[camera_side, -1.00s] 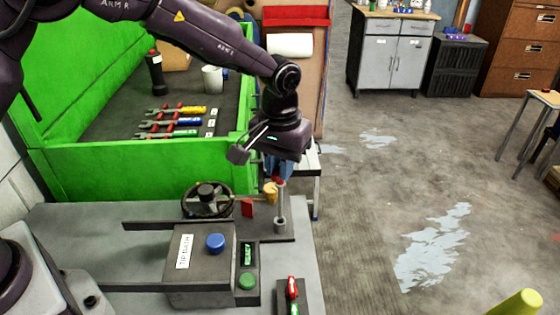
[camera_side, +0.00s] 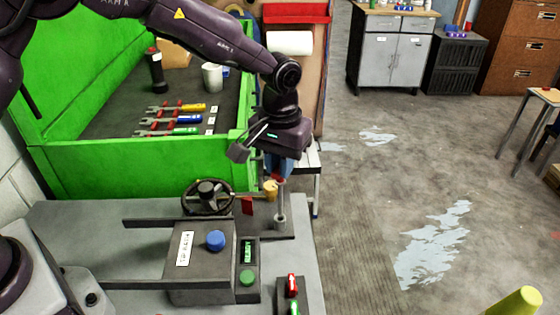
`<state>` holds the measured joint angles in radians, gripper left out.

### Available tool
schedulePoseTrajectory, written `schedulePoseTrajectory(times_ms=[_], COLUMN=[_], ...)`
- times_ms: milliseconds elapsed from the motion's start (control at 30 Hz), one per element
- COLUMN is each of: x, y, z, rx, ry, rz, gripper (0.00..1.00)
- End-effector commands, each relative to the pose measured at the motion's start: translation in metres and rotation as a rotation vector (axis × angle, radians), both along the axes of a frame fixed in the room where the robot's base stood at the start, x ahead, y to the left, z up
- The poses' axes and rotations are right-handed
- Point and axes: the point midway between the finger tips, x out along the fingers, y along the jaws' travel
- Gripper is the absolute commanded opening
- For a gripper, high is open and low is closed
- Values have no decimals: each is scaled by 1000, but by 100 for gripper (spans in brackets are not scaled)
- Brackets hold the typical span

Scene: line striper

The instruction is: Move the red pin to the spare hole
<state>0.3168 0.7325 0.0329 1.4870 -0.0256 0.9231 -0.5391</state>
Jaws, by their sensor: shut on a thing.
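My gripper (camera_side: 279,168) points down over the far right part of the grey console. Its blue fingers are shut on the red pin (camera_side: 281,179), whose red top shows just below the fingertips. A grey shaft below the red top reaches down to a round grey collar (camera_side: 280,221) on the console. I cannot tell whether the pin sits in the collar or is just clear of it. A yellow piece (camera_side: 270,188) is close beside the pin on the left. The spare hole cannot be made out.
A black steering wheel (camera_side: 207,197) and a red tab (camera_side: 247,205) are left of the pin. A box with a blue button (camera_side: 215,240) and a green button (camera_side: 247,278) stands nearer. A green-walled bin (camera_side: 130,170) holds wrenches behind. Open floor lies right.

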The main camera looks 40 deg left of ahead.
Motion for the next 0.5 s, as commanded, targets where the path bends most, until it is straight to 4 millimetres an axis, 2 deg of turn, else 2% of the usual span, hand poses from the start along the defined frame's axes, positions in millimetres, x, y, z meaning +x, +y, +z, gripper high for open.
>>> schedulePoseTrajectory(times_ms=[500], x=[0], y=[0], z=[-8], rx=[0], ry=[1], rz=[0], gripper=[0])
